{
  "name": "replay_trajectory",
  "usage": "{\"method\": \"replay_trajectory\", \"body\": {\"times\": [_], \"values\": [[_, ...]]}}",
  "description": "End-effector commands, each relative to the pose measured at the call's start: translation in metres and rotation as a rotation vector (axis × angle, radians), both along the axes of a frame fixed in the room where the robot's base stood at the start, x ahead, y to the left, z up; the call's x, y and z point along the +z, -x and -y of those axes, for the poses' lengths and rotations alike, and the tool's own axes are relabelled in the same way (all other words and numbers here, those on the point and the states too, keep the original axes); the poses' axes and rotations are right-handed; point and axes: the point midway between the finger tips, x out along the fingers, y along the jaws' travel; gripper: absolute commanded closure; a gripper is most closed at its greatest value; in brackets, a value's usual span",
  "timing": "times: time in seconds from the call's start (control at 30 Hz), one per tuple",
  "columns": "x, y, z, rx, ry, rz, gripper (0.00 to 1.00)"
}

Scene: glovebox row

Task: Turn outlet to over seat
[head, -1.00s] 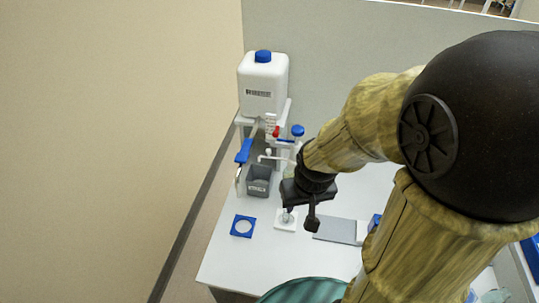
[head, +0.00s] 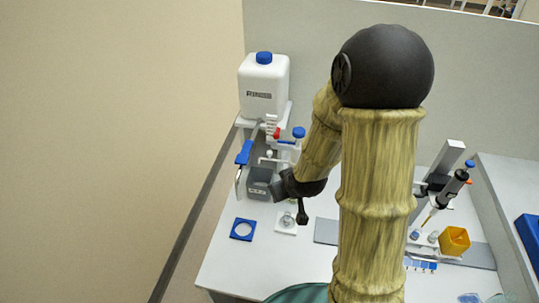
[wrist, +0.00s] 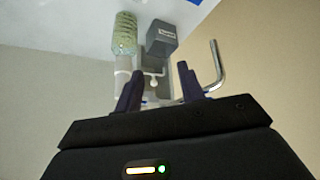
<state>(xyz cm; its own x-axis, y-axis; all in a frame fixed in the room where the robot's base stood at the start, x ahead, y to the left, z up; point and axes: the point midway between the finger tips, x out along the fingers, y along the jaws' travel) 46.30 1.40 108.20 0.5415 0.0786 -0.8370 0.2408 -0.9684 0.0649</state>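A white jug (head: 263,88) with a blue cap stands on a white stand at the back left. Below it are a red tap part (head: 277,133) and a small white spout, which I take as the outlet (head: 268,156). In the wrist view a white knobbed stem (wrist: 153,79) shows between my fingers, seemingly beyond them. My gripper (head: 279,188) is beside the grey bin, just in front of the stand; its open fingers (wrist: 159,88) show in the wrist view with nothing held. A white square plate (head: 286,223) and a blue square ring (head: 243,229) lie in front; which is the seat I cannot tell.
A blue-handled lever (head: 244,153) is at the left, and a blue-capped part (head: 298,132) at the right. A pipette stand (head: 440,190) and a yellow box (head: 454,240) are further right.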

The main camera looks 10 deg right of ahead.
Motion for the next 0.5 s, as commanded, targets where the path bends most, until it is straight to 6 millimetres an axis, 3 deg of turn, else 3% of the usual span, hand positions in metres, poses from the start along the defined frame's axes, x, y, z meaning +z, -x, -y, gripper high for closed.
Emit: {"method": "replay_trajectory", "body": {"times": [0.03, 0.2, 0.5], "values": [[-0.015, -0.009, -0.003, 0.022, -0.008, 0.032, 0.61], [-0.044, -0.039, -0.015, 0.085, -0.045, 0.188, 0.61], [-0.079, -0.073, -0.03, 0.102, -0.129, 0.488, 0.61]]}}
